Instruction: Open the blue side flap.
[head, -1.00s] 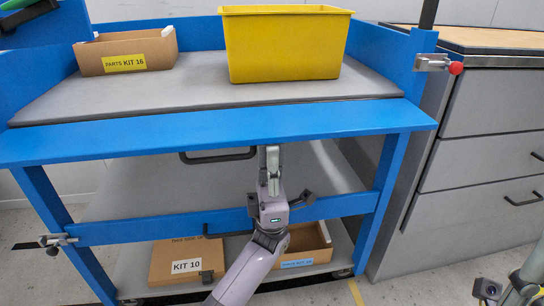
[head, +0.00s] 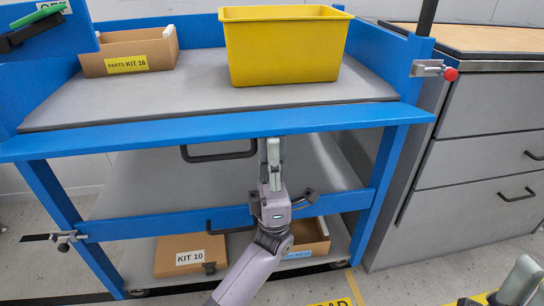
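The blue side flap (head: 150,140) runs along the near edge of the cart's upper deck. It appears folded outward, with its black handle (head: 218,156) hanging below its edge. My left gripper (head: 271,145) points up at the flap's lower edge, right of the handle. Its fingers are together, and their tips meet or pass behind the edge; contact is unclear. A latch with a red knob (head: 451,75) sits on the right post. My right gripper (head: 522,282) is partly in view at the lower right corner, away from the cart; its finger opening is unclear.
A yellow bin (head: 285,50) and a PARTS KIT 16 box (head: 128,55) stand on the upper deck. The lower shelf holds a KIT 10 box (head: 185,258) and another box. A lower blue panel (head: 150,225) has its own handle and left latch. A grey drawer cabinet (head: 490,160) stands close on the right.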

